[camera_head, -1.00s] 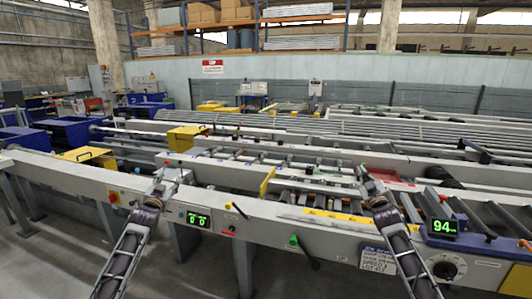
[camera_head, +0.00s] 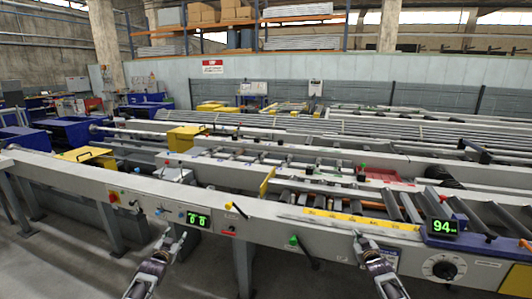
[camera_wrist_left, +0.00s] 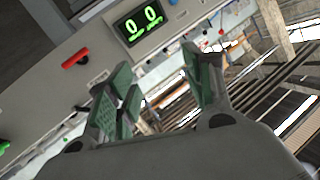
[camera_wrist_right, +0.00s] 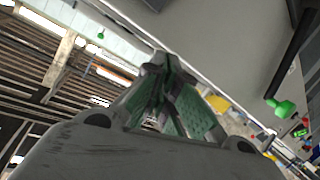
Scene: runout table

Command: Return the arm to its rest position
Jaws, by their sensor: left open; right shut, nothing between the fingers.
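My left gripper (camera_head: 175,240) is in front of the runout table's front beam (camera_head: 267,222), below the left green display. In the left wrist view its green-padded fingers (camera_wrist_left: 160,90) are spread apart with nothing between them. My right gripper (camera_head: 362,240) is in front of the same beam, left of the round dial. In the right wrist view its fingers (camera_wrist_right: 168,85) are drawn together and hold nothing. Both arms come up from the bottom edge of the head view.
Open floor (camera_head: 205,275) shows below the beam.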

